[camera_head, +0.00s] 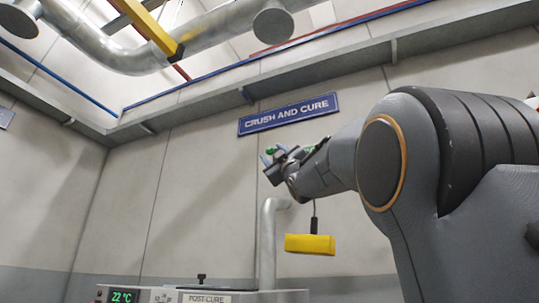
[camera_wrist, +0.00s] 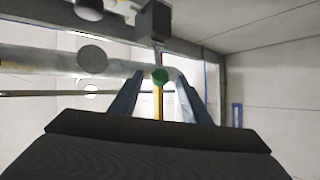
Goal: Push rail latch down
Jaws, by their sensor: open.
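I cannot pick out the rail latch with certainty. In the wrist view a green round knob (camera_wrist: 160,76) shows between my fingertips, below a dark block (camera_wrist: 154,20) on a thin stem. I cannot tell whether the knob is the latch or how far off it is. My gripper (camera_wrist: 160,84) is open, its two blue fingers on either side of the knob in the picture, with no contact visible. In the head view my gripper (camera_head: 268,160) is small and raised in front of the wall, with bits of green beside it.
A yellow beam (camera_head: 146,24) with a dark end and large grey ducts (camera_head: 115,52) are overhead. A yellow box (camera_head: 310,244) hangs below my arm. A "CRUSH AND CURE" sign (camera_head: 289,114) is on the wall. A post-cure unit (camera_head: 205,296) reading 22 °C stands low, beside a grey pipe (camera_head: 267,245).

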